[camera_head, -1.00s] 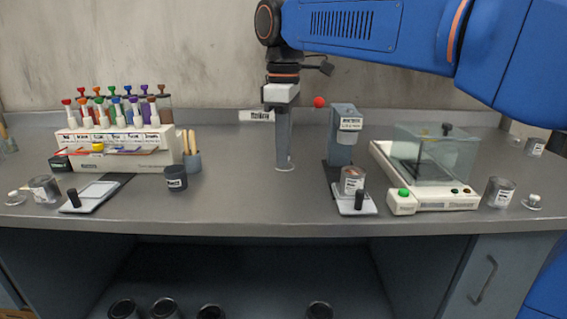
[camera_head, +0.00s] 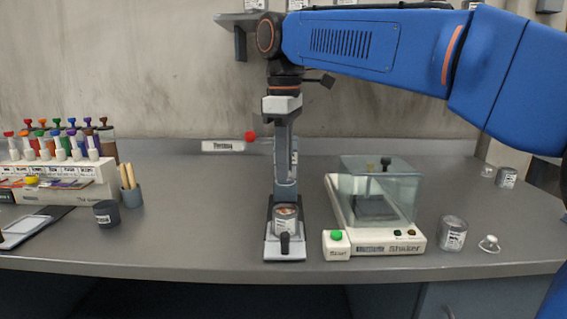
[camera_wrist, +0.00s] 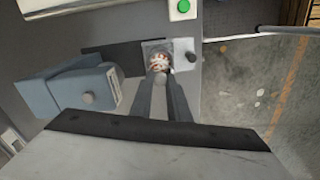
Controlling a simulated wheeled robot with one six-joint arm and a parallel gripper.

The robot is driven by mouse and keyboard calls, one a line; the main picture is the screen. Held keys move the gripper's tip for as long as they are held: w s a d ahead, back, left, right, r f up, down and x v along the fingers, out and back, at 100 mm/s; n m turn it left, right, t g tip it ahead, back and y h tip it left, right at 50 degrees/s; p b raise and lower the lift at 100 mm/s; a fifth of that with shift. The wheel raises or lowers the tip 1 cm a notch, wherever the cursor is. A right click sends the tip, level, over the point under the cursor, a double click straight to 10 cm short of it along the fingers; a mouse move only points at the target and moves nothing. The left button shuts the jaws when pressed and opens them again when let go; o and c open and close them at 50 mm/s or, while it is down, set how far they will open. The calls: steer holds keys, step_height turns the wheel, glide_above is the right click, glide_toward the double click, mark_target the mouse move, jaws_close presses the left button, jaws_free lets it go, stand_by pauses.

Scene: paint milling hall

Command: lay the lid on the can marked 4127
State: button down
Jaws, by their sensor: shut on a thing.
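My gripper (camera_head: 286,190) points down, shut on what seems to be the lid, a thin pale piece that is hard to make out at the fingertips. Directly below it in the picture, a labelled metal can (camera_head: 285,219) with a brownish top stands on the light plate of a grey stand. In the wrist view the fingertips (camera_wrist: 158,76) are in front of the can's reddish-white top (camera_wrist: 158,60). I cannot tell whether anything touches it. Another metal can (camera_head: 453,233) stands on the right. The can numbers are too small to read.
A shaker (camera_head: 388,248) with a clear cover and green button is just right of the stand plate (camera_head: 284,252). A small knobbed lid (camera_head: 490,244) lies farther right. A dark cup (camera_head: 107,213), brush pot (camera_head: 132,196) and bottle rack (camera_head: 100,172) are left. Bench between is clear.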

steer(key=shift+f, duration=2.85)
steer(key=shift+f, duration=0.35)
stand_by(0.4)
steer(key=c, duration=1.1)
jaws_free()
steer(key=shift+r, duration=0.1)
steer(key=shift+r, duration=3.4)
